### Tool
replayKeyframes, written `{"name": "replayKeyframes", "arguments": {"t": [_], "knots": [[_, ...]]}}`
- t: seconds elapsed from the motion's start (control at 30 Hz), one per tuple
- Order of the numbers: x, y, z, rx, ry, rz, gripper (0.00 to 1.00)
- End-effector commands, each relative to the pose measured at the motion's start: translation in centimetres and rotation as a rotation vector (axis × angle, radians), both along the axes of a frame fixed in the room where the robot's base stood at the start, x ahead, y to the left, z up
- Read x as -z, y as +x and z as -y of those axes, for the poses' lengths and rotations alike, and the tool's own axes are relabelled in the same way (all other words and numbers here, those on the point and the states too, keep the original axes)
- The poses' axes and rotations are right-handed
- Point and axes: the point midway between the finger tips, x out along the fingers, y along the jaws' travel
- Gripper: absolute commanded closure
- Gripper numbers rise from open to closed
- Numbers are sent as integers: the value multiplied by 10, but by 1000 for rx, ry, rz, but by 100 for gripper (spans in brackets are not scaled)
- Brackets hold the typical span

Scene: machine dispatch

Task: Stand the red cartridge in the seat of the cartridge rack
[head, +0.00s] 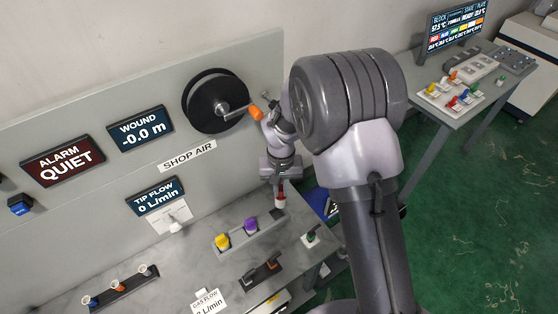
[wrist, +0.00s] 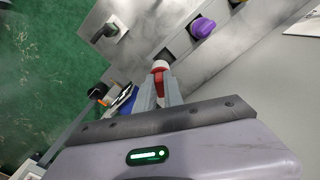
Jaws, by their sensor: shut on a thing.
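My gripper (head: 280,184) points down, shut on the red cartridge (head: 280,198), which has a pale end at its bottom. In the wrist view the red cartridge (wrist: 158,82) sits between the two fingers (wrist: 159,95), its white end pointing away from me. The grey cartridge rack (head: 240,245) lies below on the bench, with a yellow cartridge (head: 222,241) and a purple cartridge (head: 250,225) standing in it. The held cartridge is over or near the rack's right end. A dark seat (wrist: 166,56) shows just beyond its tip in the wrist view; I cannot tell whether they touch.
A small block with a green-marked part (head: 311,237) stands right of the rack. The panel with a reel (head: 215,100) rises behind. A side table (head: 470,105) stands at the far right.

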Motion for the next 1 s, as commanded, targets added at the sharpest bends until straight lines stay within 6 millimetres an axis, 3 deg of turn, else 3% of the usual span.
{"name": "replayKeyframes", "arguments": {"t": [0.43,0.8,1.0], "knots": [[-1,4,-7,-13,5,16,100],[38,2,-5,-9,4,10,100],[46,2,-5,-8,4,9,100]]}}
